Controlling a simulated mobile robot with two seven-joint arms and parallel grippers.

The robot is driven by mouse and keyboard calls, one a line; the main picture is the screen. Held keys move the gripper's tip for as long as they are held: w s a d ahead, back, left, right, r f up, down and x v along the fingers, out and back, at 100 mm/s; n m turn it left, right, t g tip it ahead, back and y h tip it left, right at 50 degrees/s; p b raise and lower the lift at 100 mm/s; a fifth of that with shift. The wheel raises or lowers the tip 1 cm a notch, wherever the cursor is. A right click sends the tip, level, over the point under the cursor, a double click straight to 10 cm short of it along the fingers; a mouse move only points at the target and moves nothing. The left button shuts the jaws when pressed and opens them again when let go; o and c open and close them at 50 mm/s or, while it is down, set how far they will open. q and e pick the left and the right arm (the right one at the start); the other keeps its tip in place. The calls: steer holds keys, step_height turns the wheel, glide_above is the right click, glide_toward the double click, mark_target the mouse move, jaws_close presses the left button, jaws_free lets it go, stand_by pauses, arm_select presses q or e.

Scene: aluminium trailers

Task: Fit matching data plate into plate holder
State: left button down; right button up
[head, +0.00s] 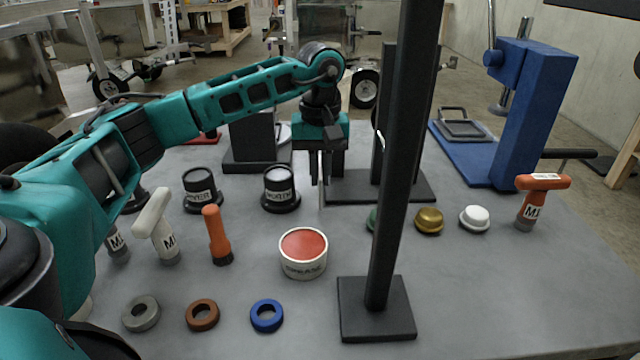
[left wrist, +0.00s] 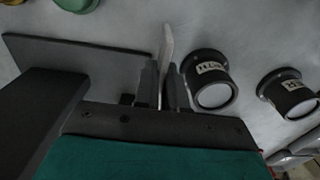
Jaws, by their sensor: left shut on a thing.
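My left gripper (head: 320,172) reaches over the middle of the table, pointing down. It is shut on a thin pale plate (head: 321,192), seen almost edge-on, so its face cannot be read. In the left wrist view the plate (left wrist: 166,48) stands out between the two fingers of the left gripper (left wrist: 163,85). Just right of the plate is a dark stand (head: 410,188) with an upright post; its flat base (left wrist: 95,62) lies beside the fingers. A dark upright block on a base (head: 255,163) stands to the left. I cannot tell which is the plate holder. My right gripper is not in view.
A tall dark post on a square base (head: 376,325) stands in front. Two labelled black cups (head: 281,190) (head: 202,190), a grease tin (head: 303,253), rings (head: 267,315), handled tools (head: 216,235) and knobs (head: 429,221) are around. A blue press (head: 530,115) is at back right.

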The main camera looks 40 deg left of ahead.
arm_select(q)
steer(key=shift+f, duration=1.35)
steer(key=shift+f, duration=0.15)
steer(key=c, duration=1.2)
jaws_free()
